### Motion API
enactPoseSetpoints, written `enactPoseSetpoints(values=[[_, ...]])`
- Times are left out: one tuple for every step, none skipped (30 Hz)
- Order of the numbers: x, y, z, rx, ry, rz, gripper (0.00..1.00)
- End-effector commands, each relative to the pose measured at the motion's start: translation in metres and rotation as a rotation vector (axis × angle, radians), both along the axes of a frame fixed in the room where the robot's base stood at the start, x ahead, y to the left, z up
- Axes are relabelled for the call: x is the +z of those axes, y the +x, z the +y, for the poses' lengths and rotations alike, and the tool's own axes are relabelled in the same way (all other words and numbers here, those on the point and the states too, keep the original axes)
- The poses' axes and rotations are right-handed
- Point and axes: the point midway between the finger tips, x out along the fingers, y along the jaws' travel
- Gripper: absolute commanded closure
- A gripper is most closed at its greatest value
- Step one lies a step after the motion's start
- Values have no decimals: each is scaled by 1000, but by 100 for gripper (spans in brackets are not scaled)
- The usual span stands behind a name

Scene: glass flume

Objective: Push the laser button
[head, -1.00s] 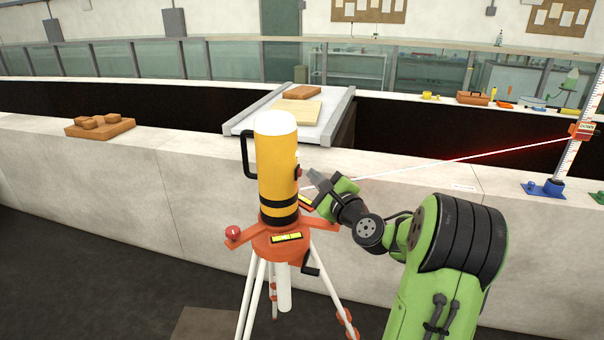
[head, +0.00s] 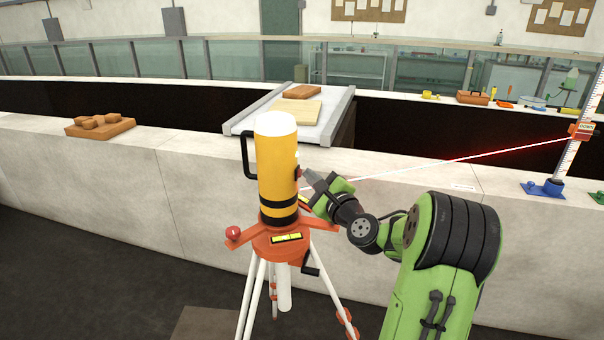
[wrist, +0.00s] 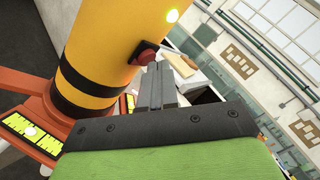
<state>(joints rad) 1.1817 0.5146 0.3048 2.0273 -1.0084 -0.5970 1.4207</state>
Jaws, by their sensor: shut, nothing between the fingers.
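The laser (head: 277,165) is a yellow cylinder with a white top, black bands and a black side handle, upright on an orange tripod head (head: 270,242). Its red button (wrist: 145,53) sits on the cylinder's side in a dark mount, facing my gripper.
A red beam (head: 450,160) runs to an orange target (head: 580,131) on a white scale at right. A pale wall (head: 110,180) stands behind the tripod, with bricks (head: 100,126) on it. White tripod legs (head: 250,300) spread below the laser.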

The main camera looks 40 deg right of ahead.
Motion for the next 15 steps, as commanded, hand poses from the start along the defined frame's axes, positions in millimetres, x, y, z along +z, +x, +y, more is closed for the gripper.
enactPoseSetpoints(values=[[0,0,0,0,0,0,100],[0,0,0,0,0,0,100],[0,1,1,0,0,0,100],[0,1,1,1,0,1,100],[0,1,1,1,0,1,100],[0,1,1,1,0,1,100],[0,2,1,0,0,0,100],[0,1,1,0,0,0,100],[0,1,1,0,0,0,100],[0,1,1,0,0,0,100],[0,1,1,0,0,0,100],[-1,0,0,-1,0,1,100],[-1,-1,-1,-1,0,1,100],[-1,-3,-3,-2,-1,1,100],[-1,-5,-4,-2,-1,1,100]])
